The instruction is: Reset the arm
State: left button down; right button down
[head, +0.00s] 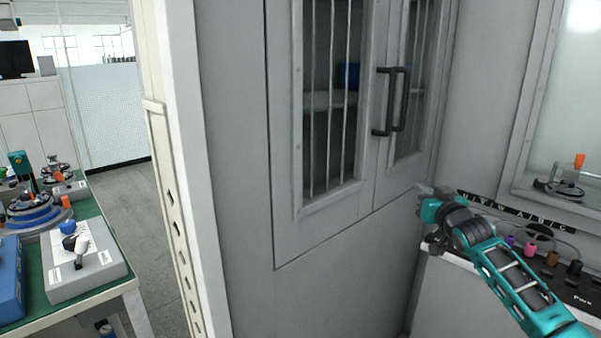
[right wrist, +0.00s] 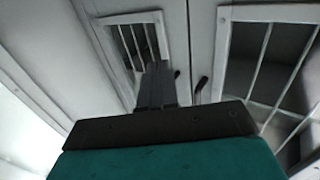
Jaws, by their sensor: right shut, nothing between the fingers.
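My right arm comes in from the lower right of the head view, teal and dark grey. Its gripper (head: 424,188) is in front of the grey cabinet, below the right door's handle and apart from it. In the right wrist view the gripper's fingers (right wrist: 156,85) are together and point toward the cabinet doors, with nothing between them. My left gripper and left arm are not in view.
A grey cabinet (head: 235,120) with barred door windows and two dark handles (head: 382,102) fills the middle; its doors look shut. A counter with colored plugs (head: 530,248) lies under my right arm. A green-topped workbench (head: 112,255) with devices stands left. Open floor (head: 140,190) shows behind it.

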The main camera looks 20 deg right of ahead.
jog(key=shift+f, duration=0.1)
jog(key=s+a+f+n+g+y, duration=0.2)
jog(key=s+a+f, duration=0.3)
jog(key=a+f, duration=0.5)
jog(key=s+a+f+n+g+y, duration=0.1)
jog(key=s+a+f+n+y, duration=0.1)
jog(key=s+a+f, duration=0.55)
jog(key=s+a+f+g+y, duration=0.1)
jog(key=s+a+f, duration=0.5)
jog(key=s+a, duration=0.2)
jog(key=s+a+f+n+g+y, duration=0.1)
jog(key=s+a+f+g, duration=0.1)
jog(key=s+a+f, duration=0.4)
jog(key=s+a, duration=0.3)
jog(key=a, duration=0.1)
jog(key=shift+a+g, duration=0.2)
jog(key=shift+g, duration=0.1)
jog(key=shift+f, duration=0.1)
